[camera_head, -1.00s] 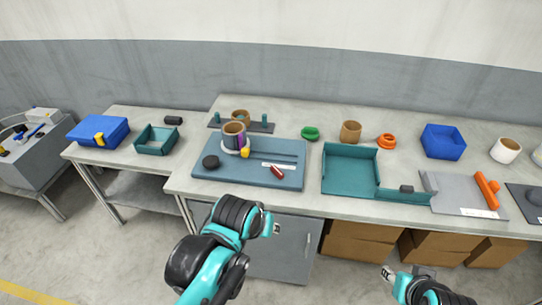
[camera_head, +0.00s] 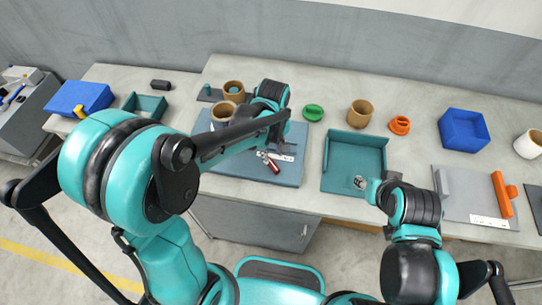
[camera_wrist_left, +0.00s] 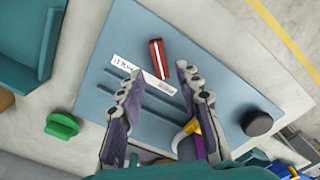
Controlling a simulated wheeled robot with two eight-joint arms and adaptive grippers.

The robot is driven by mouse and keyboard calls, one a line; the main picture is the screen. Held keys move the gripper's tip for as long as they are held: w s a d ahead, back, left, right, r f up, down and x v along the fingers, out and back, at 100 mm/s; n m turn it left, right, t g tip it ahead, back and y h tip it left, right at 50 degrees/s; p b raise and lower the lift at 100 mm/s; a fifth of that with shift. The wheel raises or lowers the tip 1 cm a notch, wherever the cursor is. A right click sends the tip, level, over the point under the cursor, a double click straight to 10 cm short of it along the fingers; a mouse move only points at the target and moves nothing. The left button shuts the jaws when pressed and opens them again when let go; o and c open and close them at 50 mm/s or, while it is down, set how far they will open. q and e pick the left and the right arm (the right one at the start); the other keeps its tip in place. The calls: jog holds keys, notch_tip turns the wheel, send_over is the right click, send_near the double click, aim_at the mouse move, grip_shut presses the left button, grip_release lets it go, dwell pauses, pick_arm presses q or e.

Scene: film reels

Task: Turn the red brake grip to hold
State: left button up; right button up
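The red brake grip (camera_head: 273,166) sits on a blue-grey board (camera_head: 288,180) next to a white label strip (camera_head: 284,157). In the left wrist view the grip (camera_wrist_left: 157,58) stands just beyond the gap between my left fingertips, with no visible contact. The label (camera_wrist_left: 140,72) is beside it, partly behind a finger, its lettering too small to read surely. My left gripper (camera_wrist_left: 159,73) is open and empty above the board. In the head view my left arm covers much of the board. My right gripper (camera_head: 361,183) is over the teal tray's front edge; its fingers are unclear.
A black puck (camera_wrist_left: 257,122) is on the board.

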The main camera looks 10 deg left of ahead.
aim_at(272, 164)
pick_arm(q)
notch_tip(272, 164, down, 5)
jog(key=shift+f+b, duration=0.15)
jog(key=shift+b, duration=0.55)
grip_shut()
